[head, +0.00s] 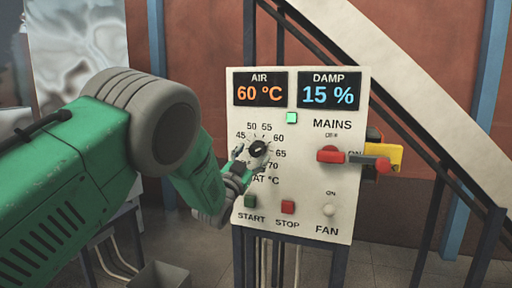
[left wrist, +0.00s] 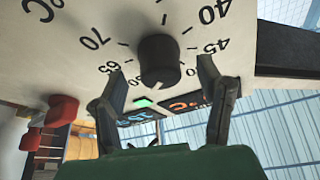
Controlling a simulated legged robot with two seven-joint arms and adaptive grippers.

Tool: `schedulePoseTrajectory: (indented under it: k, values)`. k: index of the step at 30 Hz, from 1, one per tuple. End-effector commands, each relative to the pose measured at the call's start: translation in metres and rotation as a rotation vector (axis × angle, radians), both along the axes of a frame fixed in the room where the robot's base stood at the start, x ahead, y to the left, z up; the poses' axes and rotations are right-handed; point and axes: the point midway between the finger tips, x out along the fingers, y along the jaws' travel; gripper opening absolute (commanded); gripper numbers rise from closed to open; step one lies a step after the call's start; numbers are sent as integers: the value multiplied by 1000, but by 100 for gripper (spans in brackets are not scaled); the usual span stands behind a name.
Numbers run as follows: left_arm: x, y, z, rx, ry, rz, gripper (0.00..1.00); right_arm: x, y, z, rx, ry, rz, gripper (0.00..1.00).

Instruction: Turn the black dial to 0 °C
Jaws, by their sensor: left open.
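The black dial (head: 258,148) is on the white panel (head: 318,205), below the AIR display (head: 260,93), which reads 60 °C. Its printed scale shows 45 to 70 in the head view, and 40 also shows in the left wrist view; I see no 0 mark. In the left wrist view the dial (left wrist: 159,58) stands between the fingertips of my left gripper (left wrist: 161,78). The gripper is open, with gaps visible on both sides of the dial. A pale pointer line is at the dial's display-side edge; its exact reading is unclear. My right gripper is out of view.
The DAMP display (head: 329,94) reads 15 %. A red MAINS switch (head: 331,155) sticks out at the right. The green START button (head: 250,200), red STOP button (head: 288,207) and FAN switch (head: 329,210) lie below. A sloping stair rail stands behind the panel.

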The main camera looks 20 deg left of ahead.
Motion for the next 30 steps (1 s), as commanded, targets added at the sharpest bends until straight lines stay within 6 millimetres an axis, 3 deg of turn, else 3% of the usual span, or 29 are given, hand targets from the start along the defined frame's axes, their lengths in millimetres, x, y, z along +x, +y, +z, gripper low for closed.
schedulePoseTrajectory:
  k: [6,17,21,30]
  values:
    - [19,-2,7,-1,0,1,60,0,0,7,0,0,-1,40]
    - [22,0,7,-3,2,2,60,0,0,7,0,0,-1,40]
    - [22,-2,8,-1,2,1,11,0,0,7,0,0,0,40]
    - [22,-1,9,-15,-2,2,11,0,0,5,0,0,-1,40]
